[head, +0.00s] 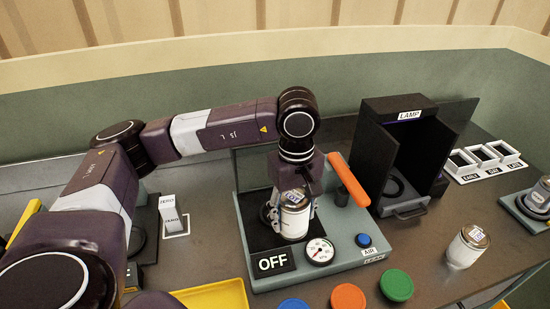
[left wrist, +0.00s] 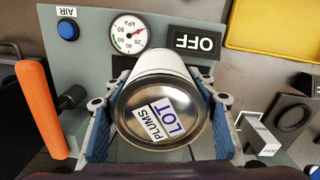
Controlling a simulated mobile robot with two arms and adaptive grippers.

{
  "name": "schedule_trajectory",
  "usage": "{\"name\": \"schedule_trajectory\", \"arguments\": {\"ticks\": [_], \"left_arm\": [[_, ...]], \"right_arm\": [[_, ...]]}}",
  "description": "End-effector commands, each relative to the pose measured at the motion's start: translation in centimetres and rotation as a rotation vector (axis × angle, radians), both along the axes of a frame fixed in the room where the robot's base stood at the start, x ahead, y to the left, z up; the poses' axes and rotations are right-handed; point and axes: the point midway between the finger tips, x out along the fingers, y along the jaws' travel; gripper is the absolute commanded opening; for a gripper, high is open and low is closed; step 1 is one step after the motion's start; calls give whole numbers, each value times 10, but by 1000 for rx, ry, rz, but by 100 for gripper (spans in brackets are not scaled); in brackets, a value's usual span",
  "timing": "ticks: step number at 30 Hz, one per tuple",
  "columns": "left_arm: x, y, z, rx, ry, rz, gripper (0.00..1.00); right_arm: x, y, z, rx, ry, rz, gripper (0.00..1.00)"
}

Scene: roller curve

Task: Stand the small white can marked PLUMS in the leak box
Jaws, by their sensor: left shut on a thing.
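The small white can (head: 294,222) has a silver lid, and in the left wrist view its lid label reads PLUMS LOT (left wrist: 160,112). My left gripper (head: 292,208) is shut on it from above, with a finger on either side (left wrist: 162,125). The can is upright over the dark floor of the leak box (head: 345,268); I cannot tell whether its base touches. The leak box is grey-green, with an open back lid, orange handle (head: 348,180), gauge (head: 320,251), blue AIR button (head: 363,240) and OFF sign (head: 273,263). My right gripper is not in view.
A black LAMP box (head: 395,150) stands open behind right. Another can (head: 467,247) stands on the counter at right. White bins (head: 485,160) are at back right. Blue, orange and green discs (head: 396,285) and a yellow tray (head: 215,297) lie in front. A white switch (head: 170,215) is at left.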

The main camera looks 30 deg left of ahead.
Motion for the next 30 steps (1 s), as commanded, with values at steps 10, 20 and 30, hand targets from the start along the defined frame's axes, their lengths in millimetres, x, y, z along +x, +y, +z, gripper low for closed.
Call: {"name": "schedule_trajectory", "arguments": {"ticks": [10, 20, 30], "left_arm": [[53, 62, 34, -3, 17, 898, 14], [68, 89, 38, 2, 21, 1248, 14], [68, 90, 20, 4, 23, 1255, 14]], "right_arm": [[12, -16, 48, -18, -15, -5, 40], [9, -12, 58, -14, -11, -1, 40], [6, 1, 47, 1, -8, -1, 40]]}}
